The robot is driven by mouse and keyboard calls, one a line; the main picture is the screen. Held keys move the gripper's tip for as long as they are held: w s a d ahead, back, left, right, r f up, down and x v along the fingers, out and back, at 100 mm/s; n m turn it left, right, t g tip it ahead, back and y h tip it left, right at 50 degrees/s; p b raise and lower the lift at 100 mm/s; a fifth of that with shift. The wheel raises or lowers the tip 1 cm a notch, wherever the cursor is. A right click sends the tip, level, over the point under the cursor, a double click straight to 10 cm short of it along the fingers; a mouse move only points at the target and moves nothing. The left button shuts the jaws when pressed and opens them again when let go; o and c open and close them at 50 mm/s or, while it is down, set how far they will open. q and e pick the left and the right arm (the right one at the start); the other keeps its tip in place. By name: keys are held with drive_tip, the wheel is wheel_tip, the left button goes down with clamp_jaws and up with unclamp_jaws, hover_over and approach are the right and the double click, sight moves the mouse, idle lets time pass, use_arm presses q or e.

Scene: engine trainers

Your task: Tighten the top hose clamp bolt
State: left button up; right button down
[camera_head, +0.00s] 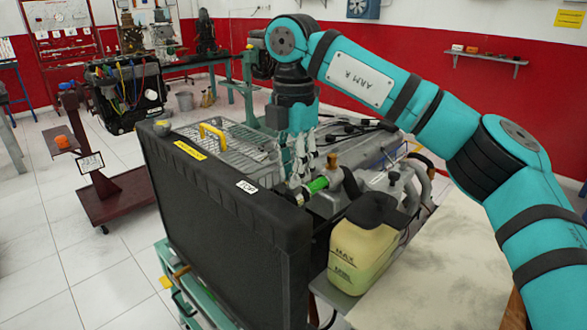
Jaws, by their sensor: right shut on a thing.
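My right gripper (303,168) reaches down from above to the upper radiator hose, behind the black radiator (220,215). Its grey fingers are shut at the hose end, where the top hose clamp bolt sits; the fingers hide most of the clamp and bolt. A bright green band (318,184) shows on the hose just right of the fingers. The hose joins a brassy fitting (334,172) on the engine (380,180). My left gripper is not in view.
A yellowish coolant tank (358,250) with a black top stands right of the radiator, close to the hose. Another engine stand (125,95) is at the far left. Tiled floor is open at left.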

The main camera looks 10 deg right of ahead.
idle(0.3)
drive_tip(key=c, duration=1.2)
unclamp_jaws()
wheel_tip(320, 180, up, 12)
drive_tip(key=shift+r, duration=0.1)
